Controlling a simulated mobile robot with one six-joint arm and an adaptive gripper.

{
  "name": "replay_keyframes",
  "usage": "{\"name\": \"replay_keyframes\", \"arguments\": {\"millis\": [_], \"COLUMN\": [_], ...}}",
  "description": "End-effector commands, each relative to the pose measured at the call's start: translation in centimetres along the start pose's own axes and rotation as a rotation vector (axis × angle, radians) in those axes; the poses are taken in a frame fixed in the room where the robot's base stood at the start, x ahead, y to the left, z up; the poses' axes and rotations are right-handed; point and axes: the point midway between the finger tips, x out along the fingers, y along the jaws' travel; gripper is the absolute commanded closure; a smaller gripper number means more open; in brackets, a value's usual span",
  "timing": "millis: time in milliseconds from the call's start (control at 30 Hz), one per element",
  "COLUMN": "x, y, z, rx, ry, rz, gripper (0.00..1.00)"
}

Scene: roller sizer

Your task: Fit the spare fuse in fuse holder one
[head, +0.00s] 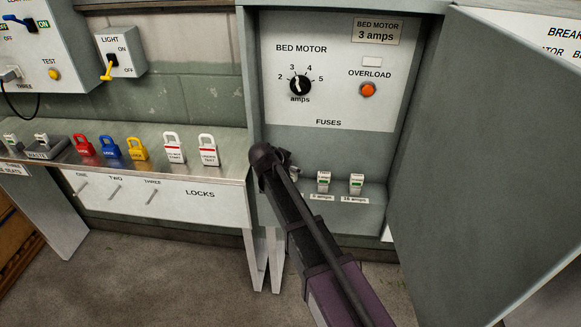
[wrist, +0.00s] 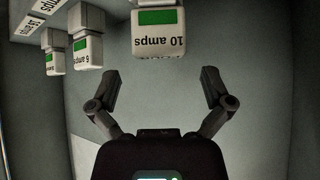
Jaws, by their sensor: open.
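My gripper (head: 268,160) is inside the open cabinet, over its lower shelf at the left. In the wrist view my gripper (wrist: 160,78) is open and empty. A white fuse with a green band, marked 10 amps (wrist: 158,45), is just beyond the fingertips, roughly centred between them; in the head view my arm mostly hides it. A 6 amps fuse (head: 323,182) and a fuse by the 16 amps label (head: 356,184) stand to its right. The 6 amps fuse also shows in the wrist view (wrist: 88,52). I cannot make out a fuse holder marked one.
The cabinet door (head: 480,160) stands open at the right. A bench (head: 225,140) at the left carries several coloured and white padlocks and a WASTE tray (head: 62,141). Small white and green pieces (head: 41,139) stand near its left end. The bed motor dial (head: 299,85) is above the shelf.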

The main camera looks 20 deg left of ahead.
Motion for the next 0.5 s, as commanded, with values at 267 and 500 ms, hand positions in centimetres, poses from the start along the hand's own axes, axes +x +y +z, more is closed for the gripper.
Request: {"name": "replay_keyframes", "arguments": {"millis": [267, 500], "x": [-1.7, -3.1], "y": [0.0, 0.0], "z": [-1.7, -3.1], "rx": [0.0, 0.0], "ry": [0.0, 0.0], "rz": [0.0, 0.0], "gripper": [0.0, 0.0]}}
